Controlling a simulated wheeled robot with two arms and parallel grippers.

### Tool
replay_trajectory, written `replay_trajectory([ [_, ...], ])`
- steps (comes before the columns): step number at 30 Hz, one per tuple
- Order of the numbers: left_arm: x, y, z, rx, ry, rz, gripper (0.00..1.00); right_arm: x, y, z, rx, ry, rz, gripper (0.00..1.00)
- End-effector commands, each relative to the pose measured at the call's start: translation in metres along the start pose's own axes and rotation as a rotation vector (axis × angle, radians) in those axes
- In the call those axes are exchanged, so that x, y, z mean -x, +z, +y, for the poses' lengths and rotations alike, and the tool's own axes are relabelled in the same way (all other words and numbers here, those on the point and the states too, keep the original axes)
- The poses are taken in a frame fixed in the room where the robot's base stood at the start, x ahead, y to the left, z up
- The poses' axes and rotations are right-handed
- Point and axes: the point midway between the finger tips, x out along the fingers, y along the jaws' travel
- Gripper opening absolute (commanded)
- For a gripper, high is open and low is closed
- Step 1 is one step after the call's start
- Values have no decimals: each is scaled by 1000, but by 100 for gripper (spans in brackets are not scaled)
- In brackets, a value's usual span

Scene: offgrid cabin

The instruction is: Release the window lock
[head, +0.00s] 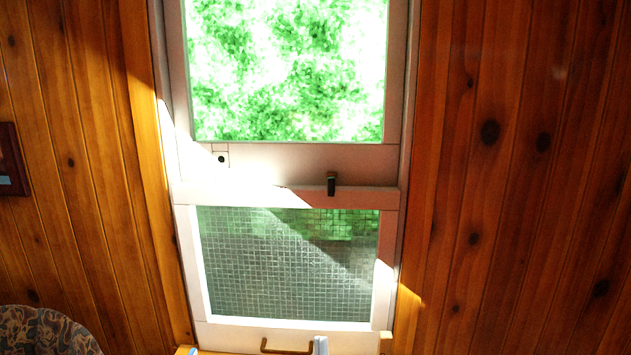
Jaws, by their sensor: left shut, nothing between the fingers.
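The window (290,165) has a white frame with an upper clear pane and a lower wire-mesh pane. A small dark latch, which looks like the window lock (331,184), stands upright on the middle rail, right of centre. A small square plate with a dark round spot (221,158) sits further left on the rail above. A brown pull handle (286,347) is on the bottom rail. The tip of my left gripper (320,346) shows at the bottom edge, just right of the handle and well below the latch. It is shut and empty; most of it is out of frame.
Wood-plank walls (520,180) flank the window. A patterned chair back (45,330) is at the lower left, and a dark picture frame (12,160) hangs at the left edge. The space in front of the middle rail looks clear. Bright sunlight washes out the rail's left part.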

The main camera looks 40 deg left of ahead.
Motion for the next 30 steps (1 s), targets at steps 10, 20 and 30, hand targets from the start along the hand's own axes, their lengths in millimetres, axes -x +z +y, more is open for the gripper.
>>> replay_trajectory([
  [10, -176, 28, -138, 522, -491, -312, 0, -36, -6, 2, 0, 0, 0, 50],
  [20, -284, -48, -113, 1045, -548, -669, 0, -64, -11, 3, 0, 0, 0, 50],
  [30, -286, -120, -54, 1150, -529, -1014, 0, -77, -13, 4, 0, 0, 0, 50],
])
